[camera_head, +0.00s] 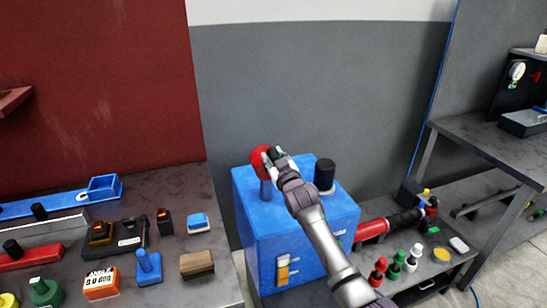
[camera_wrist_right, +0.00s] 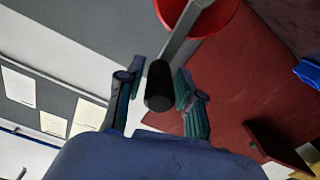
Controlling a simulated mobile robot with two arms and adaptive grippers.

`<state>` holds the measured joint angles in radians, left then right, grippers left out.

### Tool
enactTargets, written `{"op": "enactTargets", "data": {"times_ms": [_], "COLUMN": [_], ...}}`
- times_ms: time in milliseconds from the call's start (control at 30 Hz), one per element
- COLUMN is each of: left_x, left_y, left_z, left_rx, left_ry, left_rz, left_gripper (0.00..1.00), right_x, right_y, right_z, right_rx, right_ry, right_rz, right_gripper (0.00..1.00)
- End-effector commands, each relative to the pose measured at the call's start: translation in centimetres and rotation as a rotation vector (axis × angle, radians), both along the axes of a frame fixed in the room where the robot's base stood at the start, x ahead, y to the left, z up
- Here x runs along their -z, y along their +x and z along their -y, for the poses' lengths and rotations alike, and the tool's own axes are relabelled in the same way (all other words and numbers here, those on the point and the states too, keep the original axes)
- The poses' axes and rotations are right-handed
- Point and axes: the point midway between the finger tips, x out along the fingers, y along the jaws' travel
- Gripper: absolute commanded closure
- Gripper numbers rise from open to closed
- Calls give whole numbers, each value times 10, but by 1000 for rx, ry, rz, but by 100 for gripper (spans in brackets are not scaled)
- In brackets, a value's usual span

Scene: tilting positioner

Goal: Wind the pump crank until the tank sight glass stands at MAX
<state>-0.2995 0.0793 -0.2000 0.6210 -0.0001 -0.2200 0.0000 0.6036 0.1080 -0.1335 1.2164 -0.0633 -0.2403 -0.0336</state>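The blue tank (camera_head: 300,226) stands in the middle of the head view. Its sight glass (camera_head: 283,269) is on the front face, with orange-yellow fluid in it; the marks are too small to read. The pump crank has a red round part (camera_head: 259,160) above a blue post. In the right wrist view its grey arm (camera_wrist_right: 184,42) leads to a black handle (camera_wrist_right: 159,88). My right gripper (camera_head: 272,152) is at the crank. Its fingers (camera_wrist_right: 160,82) stand on both sides of the handle, with a visible gap on the left. My left gripper is out of view.
A black cylinder (camera_head: 324,174) stands on the tank top, right of my arm. A bench with several tools and a blue clamp (camera_head: 148,267) lies left. Right are a red cylinder (camera_head: 372,231) and small red, green and white bottles (camera_head: 397,263). The grey wall (camera_head: 310,100) is behind.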

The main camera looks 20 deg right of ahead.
Motion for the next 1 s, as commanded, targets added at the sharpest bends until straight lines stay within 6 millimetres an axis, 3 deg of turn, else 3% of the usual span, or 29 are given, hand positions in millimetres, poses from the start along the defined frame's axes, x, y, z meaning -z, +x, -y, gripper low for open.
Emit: {"op": "enactTargets", "data": {"times_ms": [33,167,200,667,1000], "left_x": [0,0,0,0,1], "left_y": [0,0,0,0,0], "left_z": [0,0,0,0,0], "left_rx": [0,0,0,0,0], "left_ry": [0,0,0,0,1], "left_rz": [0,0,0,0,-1], "left_gripper": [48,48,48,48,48], "right_x": [0,0,0,1,3], "right_y": [0,0,0,0,1], "right_z": [0,0,0,3,21], "right_rx": [0,0,0,1,2], "right_ry": [0,0,0,31,236], "right_rz": [0,-1,-1,-3,-11], "right_gripper": [77,98,100,100,100]}}
